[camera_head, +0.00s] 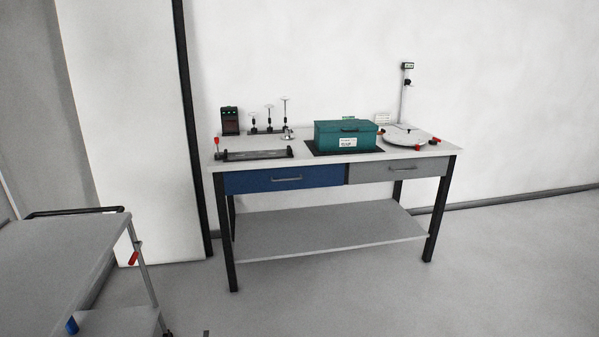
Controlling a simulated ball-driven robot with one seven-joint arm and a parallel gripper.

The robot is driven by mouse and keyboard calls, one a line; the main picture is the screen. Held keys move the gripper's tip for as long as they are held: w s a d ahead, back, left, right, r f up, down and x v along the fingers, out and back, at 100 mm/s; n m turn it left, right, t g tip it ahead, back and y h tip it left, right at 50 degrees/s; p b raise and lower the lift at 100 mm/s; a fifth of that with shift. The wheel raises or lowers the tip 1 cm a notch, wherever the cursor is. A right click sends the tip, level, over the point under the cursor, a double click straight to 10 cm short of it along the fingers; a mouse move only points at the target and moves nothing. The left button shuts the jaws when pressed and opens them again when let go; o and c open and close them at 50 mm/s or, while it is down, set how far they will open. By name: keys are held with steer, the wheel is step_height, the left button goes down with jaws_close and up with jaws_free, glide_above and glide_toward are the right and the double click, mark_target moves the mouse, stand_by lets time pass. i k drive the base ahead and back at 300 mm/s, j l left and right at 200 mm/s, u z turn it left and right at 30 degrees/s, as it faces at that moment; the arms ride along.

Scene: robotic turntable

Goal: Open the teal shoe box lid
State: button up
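The teal shoe box (329,140) sits on a black mat (316,152) on the workbench against the far wall, right of the bench's middle. Its lid (346,126) lies on top and looks closed, with a dark handle at its upper front. A white label is on the box's front. The bench is some distance away across open floor. My gripper is not in the picture.
The workbench (265,162) has a blue drawer (260,181), a grey drawer (372,172) and a lower shelf. A round turntable (405,134) stands right of the box; a dark fixture (255,154) lies left. A grey cart (55,265) stands at left. Floor before the bench is clear.

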mark_target(350, 125)
steer(key=i, duration=1.95)
